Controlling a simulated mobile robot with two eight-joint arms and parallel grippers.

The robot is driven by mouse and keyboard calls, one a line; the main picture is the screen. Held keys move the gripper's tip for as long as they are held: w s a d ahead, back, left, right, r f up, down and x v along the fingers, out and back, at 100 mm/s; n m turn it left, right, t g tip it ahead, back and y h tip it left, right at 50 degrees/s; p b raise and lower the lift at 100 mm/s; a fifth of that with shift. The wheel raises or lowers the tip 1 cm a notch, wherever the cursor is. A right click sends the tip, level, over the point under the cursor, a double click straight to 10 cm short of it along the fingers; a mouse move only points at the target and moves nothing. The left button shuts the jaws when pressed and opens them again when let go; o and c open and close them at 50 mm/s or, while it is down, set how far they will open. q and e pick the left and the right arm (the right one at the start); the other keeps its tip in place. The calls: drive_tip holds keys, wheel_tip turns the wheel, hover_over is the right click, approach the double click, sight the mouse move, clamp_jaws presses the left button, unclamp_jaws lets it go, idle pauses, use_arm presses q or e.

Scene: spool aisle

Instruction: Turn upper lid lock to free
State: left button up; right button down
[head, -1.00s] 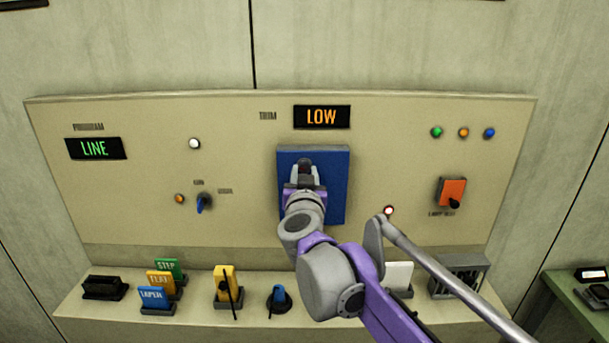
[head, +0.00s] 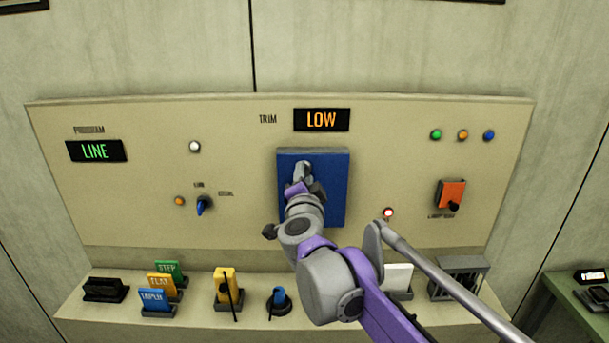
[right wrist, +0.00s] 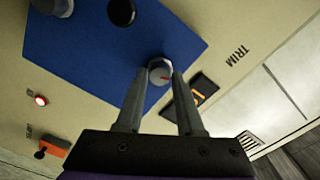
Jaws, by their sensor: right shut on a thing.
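A blue lid (head: 335,185) is set in the beige panel below the TRIM display. In the right wrist view the blue lid (right wrist: 85,45) carries a round grey lock knob with a red mark, the upper lid lock (right wrist: 160,69), at its edge nearest the TRIM label. My right gripper (right wrist: 160,77) is shut on this knob, a fingertip on each side. In the head view the right gripper (head: 303,170) hides the knob. A black round knob (right wrist: 121,12) and a second grey knob (right wrist: 52,5) lie further along. My left gripper is not in view.
The trim display (head: 321,119) reads LOW and the program display (head: 96,151) reads LINE. An orange switch (head: 450,194) and a lit red lamp (head: 388,212) are right of the lid. Coloured cards (head: 158,282) and a blue knob (head: 279,298) stand on the ledge below.

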drive_tip(key=shift+m+p, duration=0.35)
drive_tip(key=shift+m, duration=1.55)
drive_tip(key=c, duration=0.5)
unclamp_jaws()
drive_tip(key=shift+s, duration=0.1)
drive_tip(key=s+b, duration=0.1)
drive_tip(key=s, duration=0.9)
drive_tip(key=shift+s+b, duration=0.3)
drive_tip(key=shift+b, duration=0.05)
